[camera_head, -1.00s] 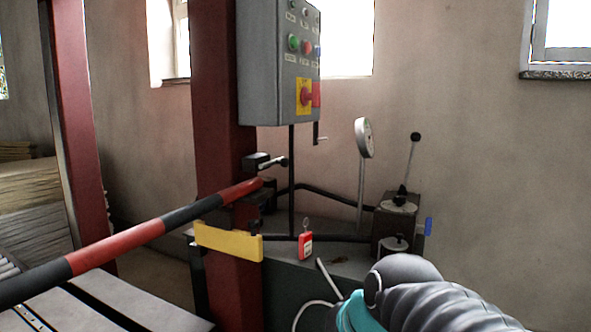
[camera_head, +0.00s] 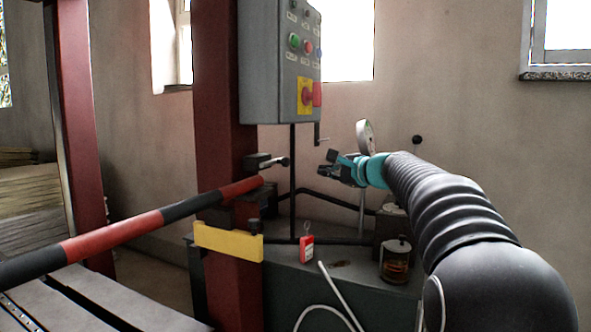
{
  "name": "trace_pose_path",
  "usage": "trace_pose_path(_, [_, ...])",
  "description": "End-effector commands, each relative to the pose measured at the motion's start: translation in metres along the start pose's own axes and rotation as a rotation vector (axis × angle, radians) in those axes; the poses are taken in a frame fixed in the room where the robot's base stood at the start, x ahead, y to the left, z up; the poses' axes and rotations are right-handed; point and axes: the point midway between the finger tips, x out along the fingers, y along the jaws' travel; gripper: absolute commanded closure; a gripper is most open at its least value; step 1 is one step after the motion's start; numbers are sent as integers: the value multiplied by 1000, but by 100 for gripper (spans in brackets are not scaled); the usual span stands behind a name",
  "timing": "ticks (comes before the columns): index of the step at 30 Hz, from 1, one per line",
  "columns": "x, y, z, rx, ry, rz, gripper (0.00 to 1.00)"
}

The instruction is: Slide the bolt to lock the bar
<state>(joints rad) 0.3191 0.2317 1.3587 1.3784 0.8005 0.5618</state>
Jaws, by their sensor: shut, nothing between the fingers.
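The bar (camera_head: 142,224), striped red and black, runs from the lower left up to the dark red post. Its right end sits at a dark bracket (camera_head: 248,207) on the post. A bolt with a light-tipped handle (camera_head: 270,161) is mounted on the post just above the bar's end, its handle pointing right. Whether the bolt engages the bar cannot be told. My gripper (camera_head: 327,170), teal and dark, is to the right of the bolt handle at about its height, apart from it in the picture. Its fingers point left and are shut and empty.
A yellow plate (camera_head: 228,241) is fixed to the post (camera_head: 222,100) below the bar. A red padlock (camera_head: 306,248) is on the bench behind. A grey control box (camera_head: 278,65) hangs above. A gauge (camera_head: 365,137) stands behind my gripper, and a jar (camera_head: 396,262) is below my arm.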

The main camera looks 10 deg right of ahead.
Motion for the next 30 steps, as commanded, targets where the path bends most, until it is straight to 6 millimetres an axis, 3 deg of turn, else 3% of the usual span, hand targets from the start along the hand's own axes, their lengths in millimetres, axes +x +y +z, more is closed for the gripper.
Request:
trace_pose_path(14, [8, -1, 0, 4, -2, -1, 100])
trace_pose_path(30, [91, -1, 1, 3, -2, 0, 100])
